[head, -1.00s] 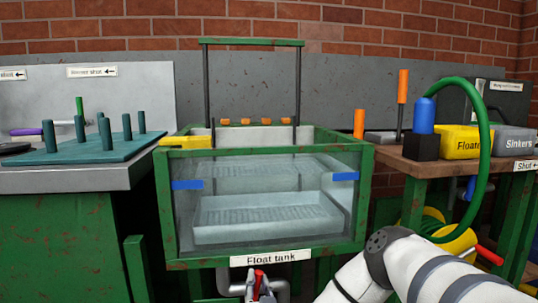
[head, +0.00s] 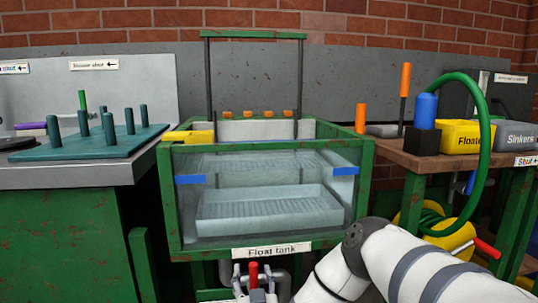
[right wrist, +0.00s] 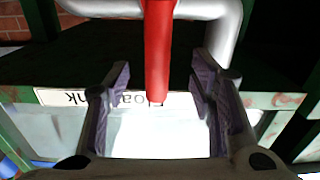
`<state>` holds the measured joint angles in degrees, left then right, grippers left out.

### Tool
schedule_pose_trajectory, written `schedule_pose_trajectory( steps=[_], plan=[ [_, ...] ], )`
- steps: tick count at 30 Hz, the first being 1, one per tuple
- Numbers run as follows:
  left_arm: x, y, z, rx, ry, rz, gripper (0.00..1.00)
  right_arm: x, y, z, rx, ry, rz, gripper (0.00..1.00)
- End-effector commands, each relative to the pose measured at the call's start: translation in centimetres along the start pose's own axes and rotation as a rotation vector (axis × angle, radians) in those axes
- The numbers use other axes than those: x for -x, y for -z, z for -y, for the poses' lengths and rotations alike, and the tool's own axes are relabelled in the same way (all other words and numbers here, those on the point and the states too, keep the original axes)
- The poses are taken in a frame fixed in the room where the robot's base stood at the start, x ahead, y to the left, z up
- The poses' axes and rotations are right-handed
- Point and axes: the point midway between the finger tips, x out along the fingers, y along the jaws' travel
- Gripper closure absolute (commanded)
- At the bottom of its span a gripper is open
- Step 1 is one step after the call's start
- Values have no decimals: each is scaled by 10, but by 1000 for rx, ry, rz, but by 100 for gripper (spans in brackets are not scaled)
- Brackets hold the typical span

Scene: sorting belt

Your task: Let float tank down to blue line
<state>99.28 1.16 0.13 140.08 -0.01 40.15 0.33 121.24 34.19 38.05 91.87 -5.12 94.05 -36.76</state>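The float tank (head: 265,242) is a green-framed clear tank holding water, with a pale slotted tray (head: 268,210) inside. Blue line marks show at its left (head: 190,180) and right (head: 345,171). The water surface appears to be above these marks, but its exact level is hard to tell. A red handle (head: 253,272) stands at the grey pipe under the tank. My right gripper (right wrist: 160,80) is open, its fingers apart on both sides of the red handle (right wrist: 159,45), with gaps visible. In the head view it is small and partly cut off. My left gripper is out of view.
A left bench (head: 60,178) carries a teal peg board (head: 85,145). The right bench (head: 400,158) holds a yellow Floaters bin (head: 455,137), a grey Sinkers bin (head: 512,135) and a green hose (head: 487,110). A second red handle (head: 487,248) is below it.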

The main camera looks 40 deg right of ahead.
Motion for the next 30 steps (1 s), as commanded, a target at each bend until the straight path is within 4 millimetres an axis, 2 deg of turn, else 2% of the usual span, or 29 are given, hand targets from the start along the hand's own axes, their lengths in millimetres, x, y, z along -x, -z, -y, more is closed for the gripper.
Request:
schedule_pose_trajectory(
  steps=[5,21,30],
  plan=[
    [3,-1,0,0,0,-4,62,4,2,0,-1,0,-1,50],
    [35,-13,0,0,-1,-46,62,73,4,0,-2,-1,-2,50],
    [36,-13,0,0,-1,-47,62,80,1,-1,-2,-2,-2,50]
  ],
)
